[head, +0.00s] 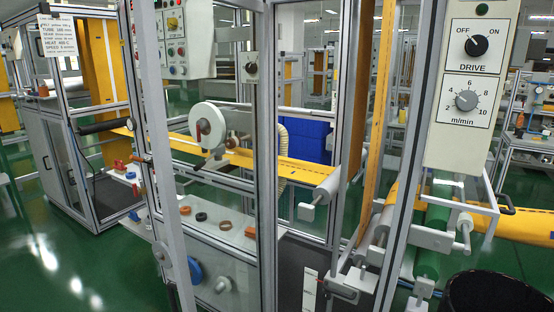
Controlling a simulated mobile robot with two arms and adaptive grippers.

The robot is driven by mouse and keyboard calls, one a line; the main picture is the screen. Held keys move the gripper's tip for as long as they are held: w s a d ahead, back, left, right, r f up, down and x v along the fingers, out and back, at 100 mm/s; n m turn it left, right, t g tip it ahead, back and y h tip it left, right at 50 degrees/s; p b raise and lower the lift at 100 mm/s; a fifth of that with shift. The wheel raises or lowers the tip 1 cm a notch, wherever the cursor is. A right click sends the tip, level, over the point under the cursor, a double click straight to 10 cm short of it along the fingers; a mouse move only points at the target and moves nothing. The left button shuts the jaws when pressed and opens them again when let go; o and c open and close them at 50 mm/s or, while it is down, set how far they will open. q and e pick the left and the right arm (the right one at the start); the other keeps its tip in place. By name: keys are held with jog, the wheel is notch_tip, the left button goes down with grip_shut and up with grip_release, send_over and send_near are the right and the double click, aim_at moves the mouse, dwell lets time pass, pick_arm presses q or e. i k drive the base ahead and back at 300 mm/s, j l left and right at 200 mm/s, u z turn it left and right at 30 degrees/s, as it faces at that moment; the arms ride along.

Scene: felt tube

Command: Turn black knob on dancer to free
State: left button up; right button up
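A small light plate with a black knob (251,68) is mounted on the upright post left of centre. Its markings and the way the knob points are too small to read. A larger black knob (476,45) sits on the DRIVE panel at the upper right, between the labels OFF and ON. No label reading dancer or free is legible. A light roller on a bracket (326,188) is beside the yellow web at the centre; I cannot tell whether it is the dancer. Neither of my grippers is in view.
A grey speed dial (467,100) marked m/min is below the DRIVE knob. Aluminium posts (267,200) and clear panels stand across the middle. Yellow felt web (235,155) runs behind them. A black bin (495,293) stands at the lower right. Green floor (60,265) is open at the lower left.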

aim_at(327, 295)
jog(key=i+j+z, duration=0.35)
jog(key=j, duration=0.5)
jog(key=j+z, duration=0.35)
jog(key=j, duration=0.45)
jog(key=i+j+z, duration=0.1)
jog(key=j+z, duration=0.25)
jog(key=j, duration=0.6)
